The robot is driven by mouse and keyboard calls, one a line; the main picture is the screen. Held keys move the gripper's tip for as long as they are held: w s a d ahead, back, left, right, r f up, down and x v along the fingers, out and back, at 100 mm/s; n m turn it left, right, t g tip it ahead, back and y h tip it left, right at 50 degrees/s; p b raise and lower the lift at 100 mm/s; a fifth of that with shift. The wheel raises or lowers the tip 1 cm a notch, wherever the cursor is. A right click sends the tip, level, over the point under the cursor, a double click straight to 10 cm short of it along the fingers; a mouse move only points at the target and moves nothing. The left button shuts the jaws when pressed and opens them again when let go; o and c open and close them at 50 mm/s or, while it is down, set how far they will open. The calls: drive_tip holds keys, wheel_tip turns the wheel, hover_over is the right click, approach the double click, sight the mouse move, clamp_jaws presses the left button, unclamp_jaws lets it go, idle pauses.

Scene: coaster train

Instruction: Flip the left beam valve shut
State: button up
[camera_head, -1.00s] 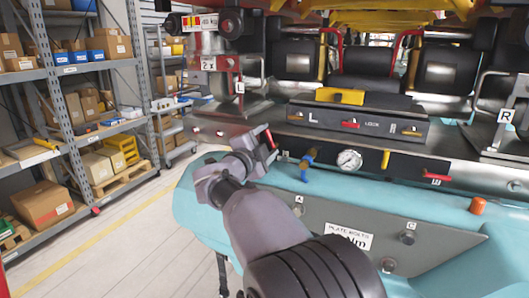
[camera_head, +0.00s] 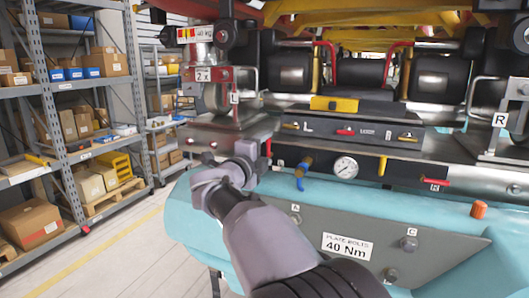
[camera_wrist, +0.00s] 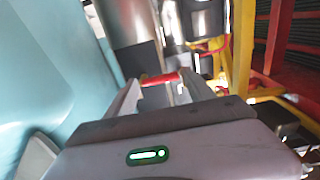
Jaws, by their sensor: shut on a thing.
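A red lever (camera_head: 268,147), apparently the left beam valve's handle, stands roughly upright at the left end of the steel beam, right at my fingertips. My gripper (camera_head: 257,150) is shut on it. In the wrist view, the red lever (camera_wrist: 160,79) lies crosswise between the two fingertips of my gripper (camera_wrist: 162,82). The fingers hide the valve's body. A second red lever (camera_head: 435,183) lies roughly flat at the beam's right end, apart from my gripper.
A blue-handled brass valve (camera_head: 302,174) and a round gauge (camera_head: 345,167) sit just right of my gripper. A dark panel (camera_head: 352,129) is above. A grey bolt plate (camera_head: 380,242) is below. Shelving (camera_head: 48,115) stands left, with clear floor (camera_head: 125,248) before it.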

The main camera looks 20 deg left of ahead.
drive_tip(key=o, duration=1.4)
drive_tip(key=shift+c, duration=0.2)
drive_tip(key=s+a, duration=0.1)
drive_tip(key=s, duration=1.6)
drive_tip(key=shift+s+a+b, duration=0.15)
drive_tip(key=shift+b, duration=0.25)
